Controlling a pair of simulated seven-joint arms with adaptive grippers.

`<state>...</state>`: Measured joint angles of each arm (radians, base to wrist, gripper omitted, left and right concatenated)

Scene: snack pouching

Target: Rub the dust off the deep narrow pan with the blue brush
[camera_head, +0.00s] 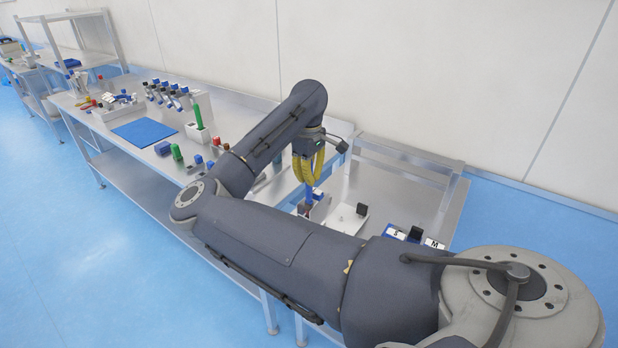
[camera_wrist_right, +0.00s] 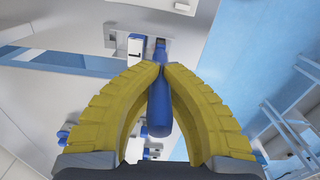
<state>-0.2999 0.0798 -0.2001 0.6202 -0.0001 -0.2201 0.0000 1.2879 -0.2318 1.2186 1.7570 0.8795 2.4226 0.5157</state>
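My right gripper (camera_head: 307,172) has yellow fingers and points down over the right end of the bench. In the right wrist view, its fingertips (camera_wrist_right: 161,68) close around the blue handle of the blue brush (camera_wrist_right: 160,112). In the head view, a blue part of the brush (camera_head: 309,190) shows below the fingers. A pale pan-like piece (camera_head: 342,220) lies just right of and below the brush, partly hidden by my arm. I cannot tell for sure that it is the deep narrow pan, nor whether the bristles touch anything. Dust cannot be made out. My left gripper is not in view.
My right arm hides much of the near bench. Blocks marked S and M (camera_head: 416,236) stand at the right. A blue mat (camera_head: 144,132), a green-topped holder (camera_head: 198,122) and a rack of blue-handled tools (camera_head: 170,94) stand to the left. A wall runs behind.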

